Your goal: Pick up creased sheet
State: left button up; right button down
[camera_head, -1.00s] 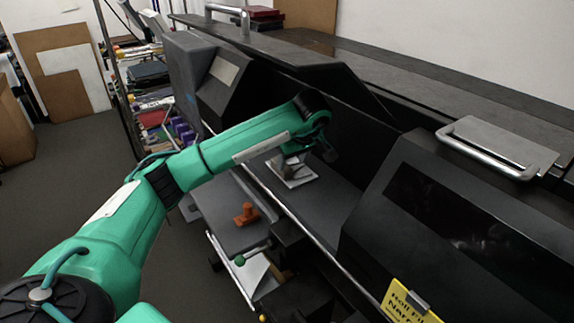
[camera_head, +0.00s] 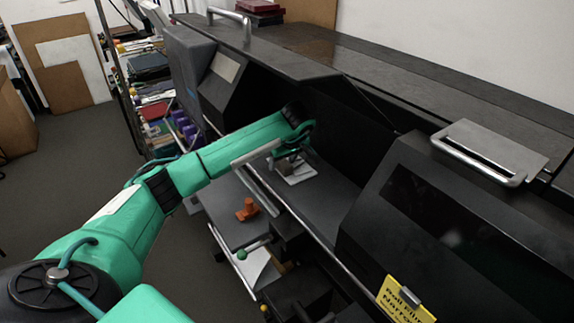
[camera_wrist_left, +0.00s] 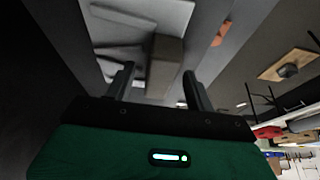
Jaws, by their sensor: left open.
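A pale, creased sheet (camera_head: 300,177) lies on the dark bed inside the black machine. It also shows in the left wrist view (camera_wrist_left: 120,28), with folds across it. A grey-brown block (camera_wrist_left: 164,62) appears on or over the sheet's right part. My left gripper (camera_wrist_left: 158,84) is open, with its fingers pointing at the block and sheet. The block shows between the fingertips, with no clear contact. In the head view the left gripper (camera_head: 288,161) is above the sheet, partly hidden by my green arm. My right gripper is not in view.
The black machine's raised cover (camera_head: 290,55) and dark hood (camera_head: 450,215) flank the bed. An orange part (camera_head: 247,209) stands on the grey shelf in front. A yellow note (camera_head: 405,300) hangs on the hood. Open floor lies to the left.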

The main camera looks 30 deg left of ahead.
pick_arm(q)
jog(key=c, duration=1.1)
jog(key=shift+o, duration=0.2)
jog(key=shift+r, duration=0.15)
